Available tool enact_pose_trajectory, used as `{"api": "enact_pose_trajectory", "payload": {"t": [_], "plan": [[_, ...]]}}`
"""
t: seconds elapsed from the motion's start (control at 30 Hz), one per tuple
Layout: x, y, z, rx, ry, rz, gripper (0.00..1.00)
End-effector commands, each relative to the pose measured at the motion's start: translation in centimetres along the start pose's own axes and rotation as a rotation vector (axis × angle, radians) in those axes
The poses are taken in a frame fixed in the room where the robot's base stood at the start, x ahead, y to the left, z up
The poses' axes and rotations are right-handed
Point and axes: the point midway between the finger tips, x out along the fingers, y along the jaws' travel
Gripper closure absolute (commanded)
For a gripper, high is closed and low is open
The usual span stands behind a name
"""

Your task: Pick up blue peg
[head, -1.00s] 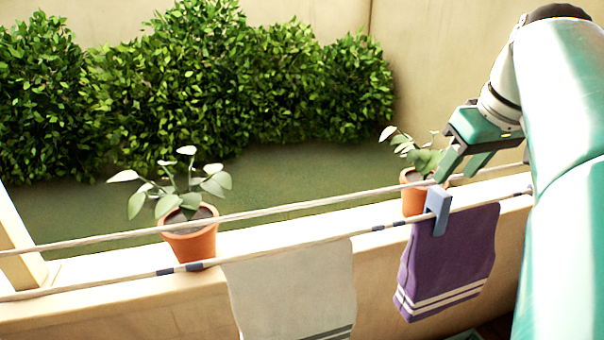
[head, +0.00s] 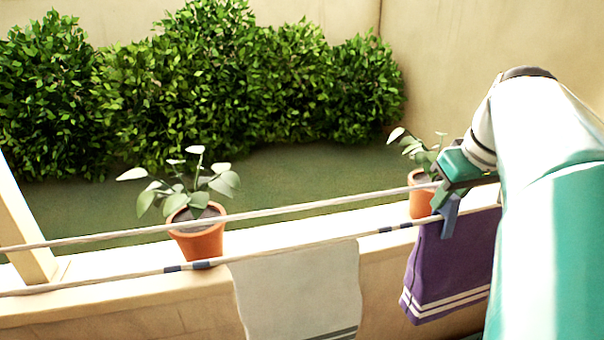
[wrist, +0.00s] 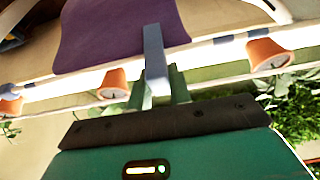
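The blue peg (head: 450,216) sits on the front clothesline at the top edge of the purple towel (head: 446,266). In the wrist view, the peg (wrist: 154,52) is a long pale blue bar over the towel (wrist: 110,35), its lower end between my two green fingers. My gripper (head: 446,196) is right at the peg's upper end in the head view, partly covering it. It also shows in the wrist view (wrist: 158,88), one finger on each side of the peg. Whether the fingers press on the peg cannot be told. The peg is still on the line and towel.
A potted plant (head: 421,196) stands on the wall just behind my gripper. Another potted plant (head: 200,236) stands further left. A white towel (head: 297,289) hangs left of the purple one. Two lines run across, the rear one close to my gripper.

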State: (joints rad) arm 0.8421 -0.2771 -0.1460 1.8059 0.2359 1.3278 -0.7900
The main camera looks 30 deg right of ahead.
Motion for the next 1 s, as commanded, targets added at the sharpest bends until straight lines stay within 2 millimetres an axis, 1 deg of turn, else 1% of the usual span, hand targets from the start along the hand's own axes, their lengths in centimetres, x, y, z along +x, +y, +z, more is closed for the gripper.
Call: {"api": "enact_pose_trajectory", "payload": {"t": [0.03,0.07,0.1,0.37,0.53,0.67,1.0], "plan": [[0.0,0.0,0.0,0.0,0.0,0.0,0.92],[0.0,0.0,0.0,0.0,0.0,0.0,0.98],[0.0,0.0,0.0,0.0,0.0,0.0,1.0],[-0.1,0.0,0.0,0.0,0.0,0.0,1.0],[-0.9,0.0,-0.4,-0.001,0.002,0.001,1.0],[-2.3,0.0,-1.0,-0.002,0.002,0.002,1.0],[-7.5,0.0,-3.2,-0.003,0.002,0.002,1.0]]}}
